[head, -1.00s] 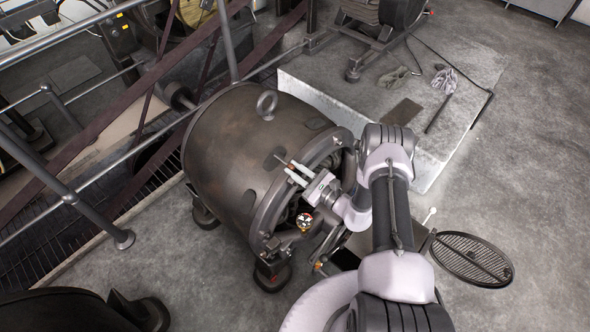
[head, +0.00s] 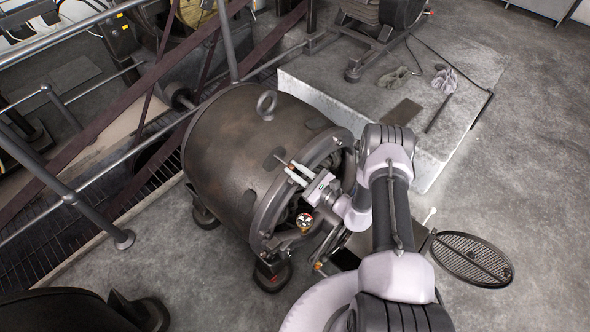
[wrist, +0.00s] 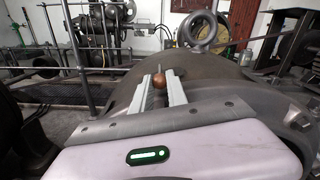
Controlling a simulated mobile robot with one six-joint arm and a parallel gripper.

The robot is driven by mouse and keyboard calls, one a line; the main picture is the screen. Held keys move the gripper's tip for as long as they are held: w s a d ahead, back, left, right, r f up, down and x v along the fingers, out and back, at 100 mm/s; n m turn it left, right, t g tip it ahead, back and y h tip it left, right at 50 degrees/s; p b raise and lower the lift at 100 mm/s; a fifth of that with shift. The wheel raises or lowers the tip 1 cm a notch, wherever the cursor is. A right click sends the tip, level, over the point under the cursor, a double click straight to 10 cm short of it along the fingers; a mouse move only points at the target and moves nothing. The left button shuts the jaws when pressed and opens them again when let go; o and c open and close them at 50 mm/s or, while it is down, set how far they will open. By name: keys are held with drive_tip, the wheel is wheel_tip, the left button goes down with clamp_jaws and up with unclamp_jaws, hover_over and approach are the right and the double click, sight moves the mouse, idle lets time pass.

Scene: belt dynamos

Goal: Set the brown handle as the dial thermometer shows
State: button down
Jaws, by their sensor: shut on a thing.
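My gripper (head: 292,172) is shut on the brown handle (wrist: 159,80), a small round knob between the two pale fingers in the wrist view. In the head view the handle (head: 290,165) is small, and a thin dark rod sticks out beyond it to the upper left. The handle sits at the near end of the large dark dynamo drum (head: 225,140). The dial thermometer (head: 304,221) is a small round gauge with a brass rim, mounted on the near end below the gripper. Its dial is too small to read here.
A lifting ring (head: 267,104) stands on top of the drum, and also shows in the wrist view (wrist: 200,31). Railings (head: 75,200) run along the left. A round grate (head: 472,259) lies at right.

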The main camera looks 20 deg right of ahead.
idle(0.3)
drive_tip(key=shift+b+x, duration=0.45)
drive_tip(key=shift+x, duration=0.4)
drive_tip(key=c, duration=1.3)
unclamp_jaws()
drive_tip(key=p+v, duration=0.4)
drive_tip(key=v, duration=1.3)
drive_tip(key=shift+s+d, duration=0.15)
drive_tip(key=shift+s, duration=0.1)
